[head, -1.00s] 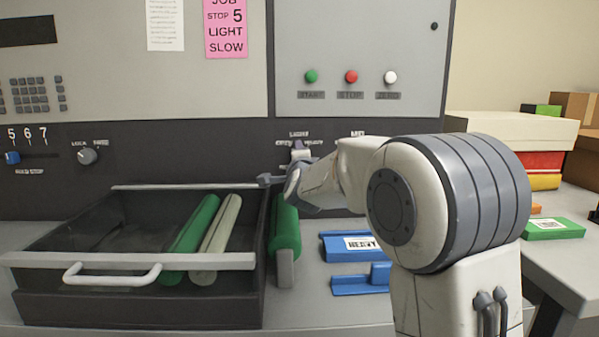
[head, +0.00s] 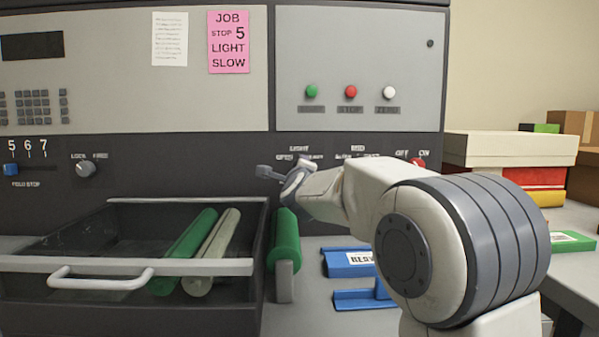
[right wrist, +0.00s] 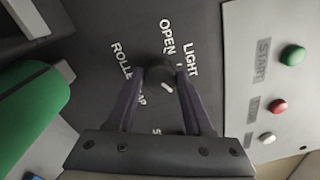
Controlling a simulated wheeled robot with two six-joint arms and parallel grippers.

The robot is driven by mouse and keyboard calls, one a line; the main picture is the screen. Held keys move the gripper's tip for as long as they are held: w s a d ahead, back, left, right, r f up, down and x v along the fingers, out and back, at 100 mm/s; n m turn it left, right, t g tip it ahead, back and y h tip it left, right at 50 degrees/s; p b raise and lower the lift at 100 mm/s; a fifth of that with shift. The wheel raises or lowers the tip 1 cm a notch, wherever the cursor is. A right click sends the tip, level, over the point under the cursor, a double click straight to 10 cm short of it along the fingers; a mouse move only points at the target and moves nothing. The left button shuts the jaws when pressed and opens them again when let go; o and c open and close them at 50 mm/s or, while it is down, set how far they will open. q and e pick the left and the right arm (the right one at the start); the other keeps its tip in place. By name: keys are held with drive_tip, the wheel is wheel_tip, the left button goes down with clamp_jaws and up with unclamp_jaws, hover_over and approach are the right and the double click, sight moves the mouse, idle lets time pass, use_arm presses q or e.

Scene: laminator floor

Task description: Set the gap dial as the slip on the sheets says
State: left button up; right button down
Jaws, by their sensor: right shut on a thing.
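A pink slip (head: 228,42) on the machine's upper front reads JOB, STOP 5, LIGHT, SLOW. In the right wrist view the dark gap dial (right wrist: 160,74) sits between my right gripper's fingers (right wrist: 158,85), which are shut on it. A small white mark shows on the dial. OPEN (right wrist: 168,37) and LIGHT (right wrist: 190,58) are printed by it, with a partly covered ROLLER GAP label. I cannot tell exactly which label the mark faces. In the head view my right gripper (head: 285,177) is at the dark panel and hides the dial. My left gripper is not in view.
An open drawer (head: 215,267) with green and pale rollers juts out at left. A green roller (head: 285,240) stands beside it, with blue pieces (head: 347,263) to its right. START, STOP and ZERO buttons (head: 351,92) are above. A red switch (head: 417,162) shows past my arm.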

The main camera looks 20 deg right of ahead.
drive_tip(key=shift+c, duration=1.4)
unclamp_jaws()
drive_tip(key=v, duration=1)
drive_tip(key=shift+s, duration=0.2)
